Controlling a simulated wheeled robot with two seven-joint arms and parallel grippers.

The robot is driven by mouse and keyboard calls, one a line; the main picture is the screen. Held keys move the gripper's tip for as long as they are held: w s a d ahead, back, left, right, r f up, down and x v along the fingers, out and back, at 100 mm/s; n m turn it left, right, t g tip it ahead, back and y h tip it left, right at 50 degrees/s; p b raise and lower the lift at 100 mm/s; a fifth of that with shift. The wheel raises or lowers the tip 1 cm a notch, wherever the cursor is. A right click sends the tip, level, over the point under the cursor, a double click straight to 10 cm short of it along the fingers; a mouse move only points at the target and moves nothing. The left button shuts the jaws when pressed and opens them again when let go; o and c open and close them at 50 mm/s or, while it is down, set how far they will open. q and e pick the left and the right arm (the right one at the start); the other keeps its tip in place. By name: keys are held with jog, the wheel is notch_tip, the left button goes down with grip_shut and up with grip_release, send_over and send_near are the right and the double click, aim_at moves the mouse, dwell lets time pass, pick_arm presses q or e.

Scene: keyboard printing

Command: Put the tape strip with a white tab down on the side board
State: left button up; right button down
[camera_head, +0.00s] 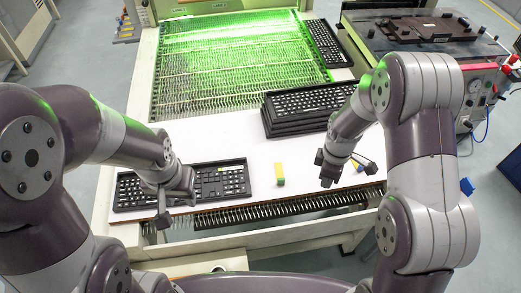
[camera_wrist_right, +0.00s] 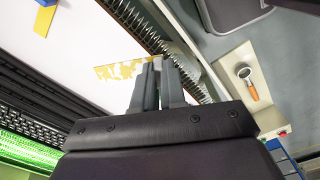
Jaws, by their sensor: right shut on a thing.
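The tape strip (camera_wrist_right: 118,71) is yellow with an uneven edge. In the right wrist view it runs left from my right fingertips (camera_wrist_right: 157,66), which are shut on it; a small yellow bit shows by this gripper (camera_head: 368,164) in the head view. I cannot make out a white tab. The strip is over the white side board (camera_head: 225,139), and I cannot tell whether it touches it. My left gripper (camera_head: 162,216) points down at the front edge of the left keyboard (camera_head: 215,180); its jaw opening is unclear.
A row of springs or bristles (camera_head: 275,207) runs along the front edge. The board is bare around the block.

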jog(key=n, duration=0.4)
jog(key=n+p, duration=0.1)
jog(key=n, duration=0.6)
send_over(305, 179)
notch_tip(305, 179, down, 7)
jog(key=shift+f, duration=0.1)
jog(key=shift+w+f, duration=0.1)
jog(key=shift+f, duration=0.1)
notch_tip(305, 179, down, 4)
jog(key=shift+r+p, duration=0.2)
jog(key=shift+p, duration=0.5)
jog(key=shift+f, duration=0.1)
jog(key=shift+f+b, duration=0.2)
jog(key=shift+b, duration=0.1)
jog(key=c, duration=1.3)
grip_release()
jog(key=shift+r, duration=0.1)
jog(key=shift+o, duration=0.5)
